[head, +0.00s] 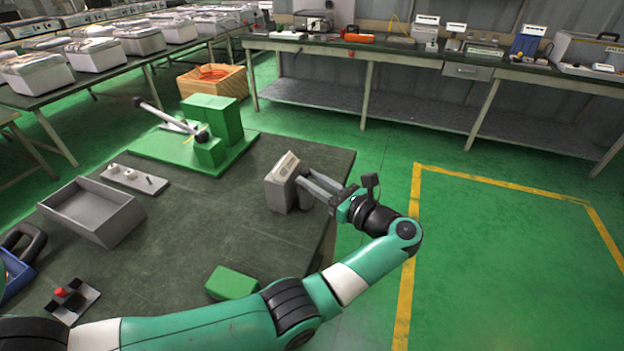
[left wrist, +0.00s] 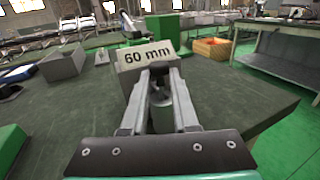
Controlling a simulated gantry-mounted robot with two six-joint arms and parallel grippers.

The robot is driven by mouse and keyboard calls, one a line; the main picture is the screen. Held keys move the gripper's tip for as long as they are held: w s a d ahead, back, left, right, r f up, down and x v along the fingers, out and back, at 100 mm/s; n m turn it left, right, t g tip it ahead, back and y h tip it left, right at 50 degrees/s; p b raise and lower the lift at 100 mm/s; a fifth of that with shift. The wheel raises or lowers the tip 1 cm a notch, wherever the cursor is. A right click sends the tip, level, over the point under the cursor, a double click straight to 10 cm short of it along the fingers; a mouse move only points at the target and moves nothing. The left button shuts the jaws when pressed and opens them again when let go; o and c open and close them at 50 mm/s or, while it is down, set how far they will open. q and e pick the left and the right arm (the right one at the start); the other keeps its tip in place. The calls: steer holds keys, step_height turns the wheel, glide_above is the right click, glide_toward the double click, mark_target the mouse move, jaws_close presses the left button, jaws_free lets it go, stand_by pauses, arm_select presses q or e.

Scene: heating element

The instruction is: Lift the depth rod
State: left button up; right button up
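A grey block (head: 283,183) with a slanted label plate stands upright on the dark table near its right edge. In the left wrist view its label (left wrist: 147,54) reads "60 mm". My left gripper (head: 303,182) reaches to the block's right side. Its two fingers (left wrist: 159,75) are apart, pointing at the block just below the label. A grey cylindrical piece (left wrist: 162,112) shows between the fingers; it may be the depth rod. Whether the fingers touch it or leave a gap I cannot tell. My right gripper is in neither view.
A green fixture with a lever (head: 212,115) stands at the table's back. A grey open box (head: 92,212), a small plate with pegs (head: 134,180), a green block (head: 232,283) and a black-and-grey pad with a red knob (head: 72,299) lie around. The table's middle is clear.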

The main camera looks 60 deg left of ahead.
arm_select(q)
jaws_close()
steer(key=shift+r, duration=0.1)
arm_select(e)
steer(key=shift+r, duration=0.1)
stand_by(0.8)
